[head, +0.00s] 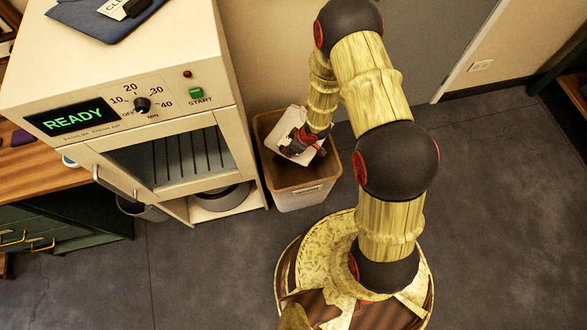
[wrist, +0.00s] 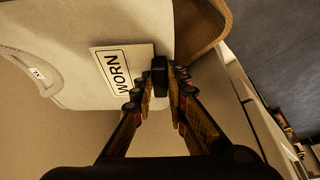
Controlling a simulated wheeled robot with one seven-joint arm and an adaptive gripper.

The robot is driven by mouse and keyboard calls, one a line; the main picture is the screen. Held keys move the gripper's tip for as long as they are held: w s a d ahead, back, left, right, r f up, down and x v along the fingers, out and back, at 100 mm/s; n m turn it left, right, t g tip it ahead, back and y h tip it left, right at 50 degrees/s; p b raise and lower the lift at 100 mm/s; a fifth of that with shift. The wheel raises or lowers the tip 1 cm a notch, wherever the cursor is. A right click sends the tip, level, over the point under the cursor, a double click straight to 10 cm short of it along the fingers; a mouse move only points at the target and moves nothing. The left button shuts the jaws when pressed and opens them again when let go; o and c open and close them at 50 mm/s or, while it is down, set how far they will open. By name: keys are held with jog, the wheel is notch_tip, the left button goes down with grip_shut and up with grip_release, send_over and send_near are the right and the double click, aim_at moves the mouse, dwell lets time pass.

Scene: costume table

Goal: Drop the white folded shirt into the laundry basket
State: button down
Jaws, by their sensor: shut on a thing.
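The white folded shirt (head: 287,148) is in my gripper (head: 308,138), over the mouth of the tan laundry basket (head: 300,197). In the wrist view the shirt (wrist: 70,40) fills the upper left, with its collar at the left and a "WORN" label near the fingertips. The basket's brown rim (wrist: 213,38) appears just right of the shirt. How far the shirt's lower edge reaches below the rim is unclear, and my gripper partly covers the shirt in the head view.
A cream cabinet with a "READY" display (head: 66,119) and a glass door stands just left of the basket. A dark blue folded cloth (head: 105,15) lies on top of it. A wall is behind the basket. The grey floor (head: 490,200) to the right is clear.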

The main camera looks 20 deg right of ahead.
jog(key=shift+f+b, duration=2.3)
jog(key=shift+f, duration=0.15)
jog(key=shift+r, duration=0.1)
jog(key=c, duration=1.7)
grip_release()
jog(key=v, duration=1.1)
jog(key=shift+d+r, duration=0.15)
jog(key=shift+r, duration=0.2)
jog(key=shift+s, duration=0.1)
